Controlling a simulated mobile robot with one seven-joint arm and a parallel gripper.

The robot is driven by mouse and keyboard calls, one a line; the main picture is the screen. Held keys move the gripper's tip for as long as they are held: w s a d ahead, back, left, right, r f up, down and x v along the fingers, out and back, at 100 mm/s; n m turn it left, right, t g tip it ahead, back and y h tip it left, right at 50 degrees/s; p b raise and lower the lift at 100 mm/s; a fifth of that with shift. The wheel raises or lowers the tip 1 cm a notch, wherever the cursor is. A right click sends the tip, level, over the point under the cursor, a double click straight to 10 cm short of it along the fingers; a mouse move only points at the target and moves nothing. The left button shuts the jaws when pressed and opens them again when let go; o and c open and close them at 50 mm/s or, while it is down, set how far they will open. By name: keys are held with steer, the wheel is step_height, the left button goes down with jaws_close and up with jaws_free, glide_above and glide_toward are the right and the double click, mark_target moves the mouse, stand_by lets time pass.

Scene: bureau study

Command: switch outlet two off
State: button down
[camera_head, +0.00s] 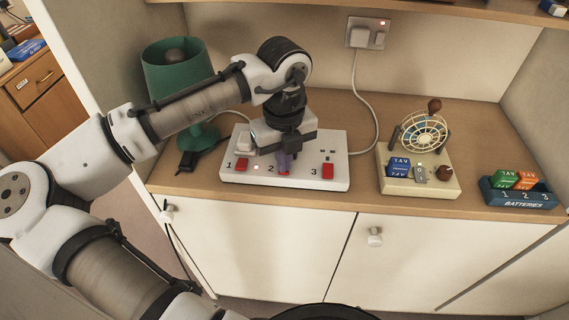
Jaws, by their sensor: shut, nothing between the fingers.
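A white power strip (309,179) lies on the wooden bureau top, with outlets numbered 1, 2 and 3. Each number has a red switch beside it: switch one (242,164), switch two (284,171) and switch three (328,171). My gripper (284,165) points down over outlet two, shut, with its tips at or just above switch two. I cannot tell whether they touch. The gripper hides outlet two and most of its switch, so the switch's position cannot be told. A white plug (245,144) sits at outlet one.
A green lamp (175,70) stands at the left, with a black plug or adapter (187,160) near its base. A fan device (420,165) and a blue batteries tray (517,194) stand to the right. A cable (375,110) runs up to a wall socket (367,33).

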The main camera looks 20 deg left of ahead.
steer(key=shift+r+p, duration=3.1)
steer(key=shift+r, duration=0.35)
